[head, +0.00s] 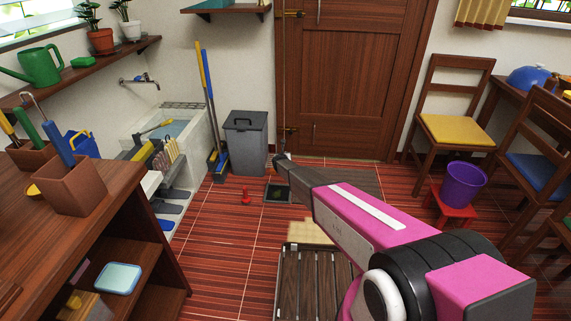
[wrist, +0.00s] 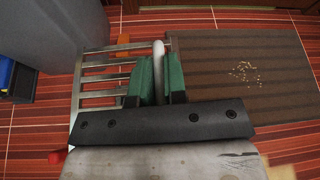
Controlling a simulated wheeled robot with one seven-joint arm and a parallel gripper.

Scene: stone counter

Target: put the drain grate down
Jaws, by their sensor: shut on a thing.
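The drain grate (wrist: 103,86) is a pale metal frame with several parallel bars, in the wrist view left of my fingers. My gripper (wrist: 159,68), with green finger pads, is shut on its right side, where a pale rounded bar shows between the fingers. Red floor shows through the bars; I cannot tell how high the grate is. In the head view my gripper (head: 283,159) is small, and the grate is not clear there. A dark square with a pale rim (head: 278,193) lies on the floor just below it, perhaps the drain opening.
A grey bin (head: 245,143) stands left of my gripper, close to the grate in the wrist view. A brown doormat (wrist: 240,75) with crumbs lies at right. A small red object (head: 246,197) is on the floor. A slatted wooden piece (head: 305,280) lies nearer me.

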